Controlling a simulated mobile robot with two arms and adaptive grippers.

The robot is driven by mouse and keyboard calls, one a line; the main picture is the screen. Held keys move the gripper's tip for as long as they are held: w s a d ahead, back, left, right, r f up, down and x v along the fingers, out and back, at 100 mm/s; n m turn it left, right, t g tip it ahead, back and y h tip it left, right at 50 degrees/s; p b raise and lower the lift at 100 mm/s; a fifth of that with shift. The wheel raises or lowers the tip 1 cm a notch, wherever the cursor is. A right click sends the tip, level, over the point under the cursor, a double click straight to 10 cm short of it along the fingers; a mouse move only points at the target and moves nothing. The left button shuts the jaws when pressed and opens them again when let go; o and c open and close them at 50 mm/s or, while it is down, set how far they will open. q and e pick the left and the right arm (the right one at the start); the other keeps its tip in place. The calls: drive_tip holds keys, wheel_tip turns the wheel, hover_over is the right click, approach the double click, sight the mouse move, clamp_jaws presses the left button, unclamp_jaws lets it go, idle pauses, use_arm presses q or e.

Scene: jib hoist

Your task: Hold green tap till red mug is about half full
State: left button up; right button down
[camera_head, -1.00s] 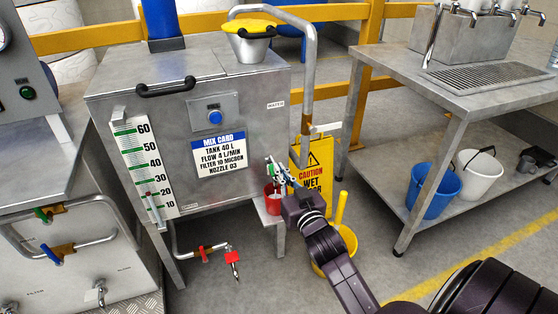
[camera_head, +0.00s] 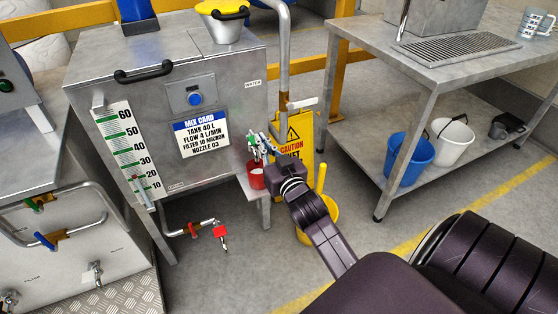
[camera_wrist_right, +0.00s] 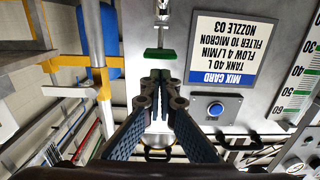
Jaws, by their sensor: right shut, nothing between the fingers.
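The green tap handle (camera_wrist_right: 160,54) is a green bar on the front of the steel tank; it also shows small in the head view (camera_head: 251,146). My right gripper (camera_wrist_right: 160,76) is shut and empty, with its fingertips close to the green bar. I cannot tell whether they touch it. The red mug (camera_head: 256,178) stands upright on a small steel shelf below the tap and gripper. Its fill level is too small to tell. My left gripper is not in view.
The steel tank (camera_head: 150,100) carries a level scale (camera_head: 130,150) and a blue button (camera_head: 195,99). A yellow caution sign (camera_head: 305,135) and a yellow bucket (camera_head: 325,225) stand right of the mug. A steel table (camera_head: 450,105) stands at right, with buckets beneath.

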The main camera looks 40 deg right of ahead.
use_arm(q)
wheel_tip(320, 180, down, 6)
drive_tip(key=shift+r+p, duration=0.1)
drive_tip(key=shift+p, duration=0.55)
use_arm(e)
drive_tip(key=v, duration=1)
drive_tip(key=shift+s, duration=0.1)
